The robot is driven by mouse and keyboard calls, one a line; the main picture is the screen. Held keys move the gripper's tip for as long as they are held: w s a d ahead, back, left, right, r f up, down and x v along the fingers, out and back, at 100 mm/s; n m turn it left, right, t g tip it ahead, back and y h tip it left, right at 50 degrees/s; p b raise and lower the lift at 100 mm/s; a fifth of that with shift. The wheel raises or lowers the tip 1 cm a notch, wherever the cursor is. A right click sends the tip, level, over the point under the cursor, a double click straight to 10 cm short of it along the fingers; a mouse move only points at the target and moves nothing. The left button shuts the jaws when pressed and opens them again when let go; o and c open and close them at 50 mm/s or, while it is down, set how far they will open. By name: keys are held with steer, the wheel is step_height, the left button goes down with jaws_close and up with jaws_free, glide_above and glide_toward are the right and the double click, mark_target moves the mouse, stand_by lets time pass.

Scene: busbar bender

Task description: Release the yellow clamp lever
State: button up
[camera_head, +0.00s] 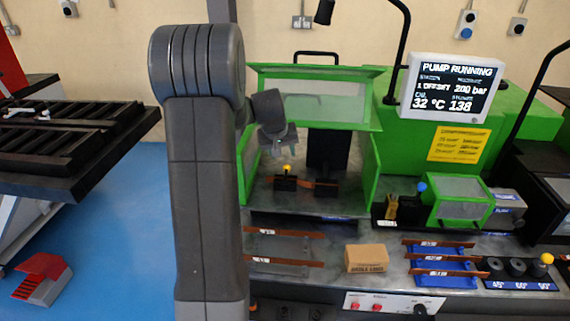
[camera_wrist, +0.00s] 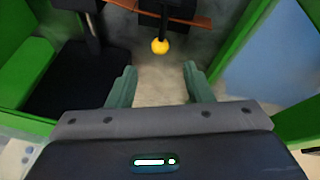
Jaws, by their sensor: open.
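The yellow clamp lever knob (camera_head: 287,168) stands above a black clamp block (camera_head: 285,183) inside the green-framed guard of the bender. The knob also shows in the wrist view (camera_wrist: 159,46), ahead of and between my fingers. My gripper (camera_wrist: 156,85) is open and empty, its two fingertips apart, with the knob beyond them and not touched. In the head view my gripper hangs just above the knob, partly hidden by my wrist. A copper bar (camera_head: 318,184) runs through the clamp beside a black upright block (camera_head: 328,150).
Green guard walls (camera_wrist: 242,40) stand close on both sides of my gripper. Copper bars (camera_head: 285,232), a cardboard box (camera_head: 366,259) and a blue rack (camera_head: 440,262) lie at the front. The screen (camera_head: 452,87) reads "PUMP RUNNING".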

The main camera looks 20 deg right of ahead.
mark_target(287, 166)
steer(key=p+x, duration=0.1)
steer(key=x, duration=0.7)
steer(key=shift+w+d+f, duration=0.1)
steer(key=shift+f, duration=0.25)
jaws_close()
